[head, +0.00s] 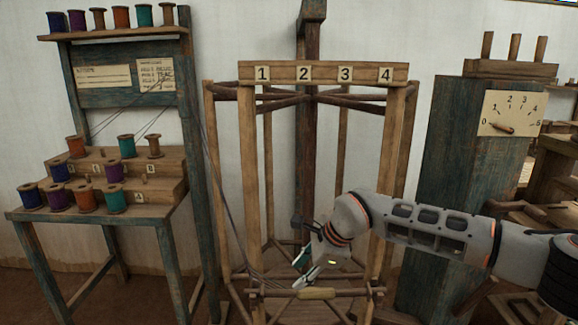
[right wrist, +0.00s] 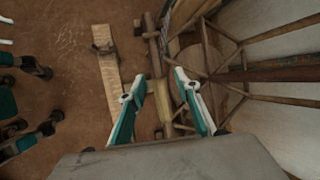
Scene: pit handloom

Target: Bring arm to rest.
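My right arm comes in from the right in the head view, and my right gripper (head: 310,270) hangs low in front of the wooden warping frame (head: 250,180). In the right wrist view the two fingers of this gripper (right wrist: 160,90) are spread apart, with nothing held between them. A pale wooden handle (head: 316,293) on the frame's low front bar lies just below the fingertips in the head view. I cannot tell whether the fingers touch it. My left gripper does not show in the head view.
A spool stand (head: 115,180) with coloured spools is at the left. The frame's top board (head: 323,73) is numbered 1 to 4. At the right, a blue-grey post (head: 455,180) carries a dial (head: 511,114), its pointer near 0. A pale plank (right wrist: 106,65) lies on the floor.

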